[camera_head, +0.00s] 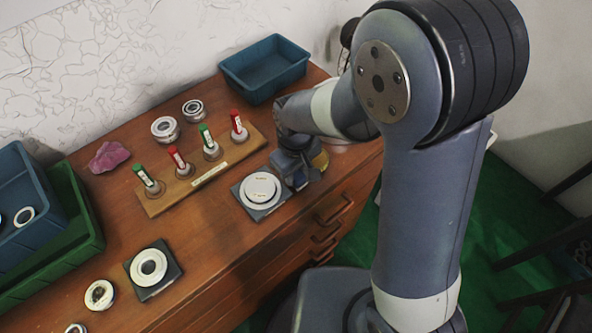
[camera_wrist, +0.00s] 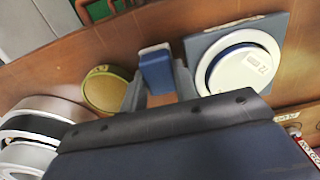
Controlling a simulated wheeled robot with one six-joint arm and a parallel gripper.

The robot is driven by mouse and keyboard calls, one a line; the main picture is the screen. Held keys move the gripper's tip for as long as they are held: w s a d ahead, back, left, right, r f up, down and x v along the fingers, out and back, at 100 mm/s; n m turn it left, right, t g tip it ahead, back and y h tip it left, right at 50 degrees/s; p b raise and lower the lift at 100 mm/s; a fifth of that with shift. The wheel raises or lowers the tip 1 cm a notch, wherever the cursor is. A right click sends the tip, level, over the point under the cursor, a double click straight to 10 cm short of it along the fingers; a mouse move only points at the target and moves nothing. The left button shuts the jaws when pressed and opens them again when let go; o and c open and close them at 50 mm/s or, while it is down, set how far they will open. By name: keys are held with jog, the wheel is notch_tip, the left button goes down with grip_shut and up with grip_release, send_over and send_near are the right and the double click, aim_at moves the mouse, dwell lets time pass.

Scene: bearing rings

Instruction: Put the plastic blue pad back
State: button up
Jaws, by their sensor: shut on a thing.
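My gripper (camera_wrist: 157,80) is shut on a small blue block, which I take to be the blue pad (camera_wrist: 157,68); it has a pale top edge and sits between the grey fingers. In the head view my gripper (camera_head: 300,168) is low over the table's front edge, just right of a grey square plate (camera_head: 243,202) with a white disc (camera_head: 261,187) on it. The held pad cannot be made out clearly there. In the wrist view the plate (camera_wrist: 277,28) and the disc (camera_wrist: 238,68) lie right of the fingers, apart from them.
A yellow round thing (camera_wrist: 105,90) lies left of the fingers. A wooden rack (camera_head: 158,204) with red- and green-topped pieces stands behind. A second plate (camera_head: 143,291) holds a ring. Blue bin (camera_head: 262,89) stands at the back, green bin (camera_head: 78,236) at left. Brown table between is partly clear.

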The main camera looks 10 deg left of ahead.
aim_at(296, 174)
jog(key=shift+f, duration=0.15)
jog(key=o, duration=0.7)
jog(key=shift+c, duration=0.2)
notch_tip(296, 174, up, 12)
jog(key=shift+r+p, duration=0.2)
jog(key=shift+p, duration=0.1)
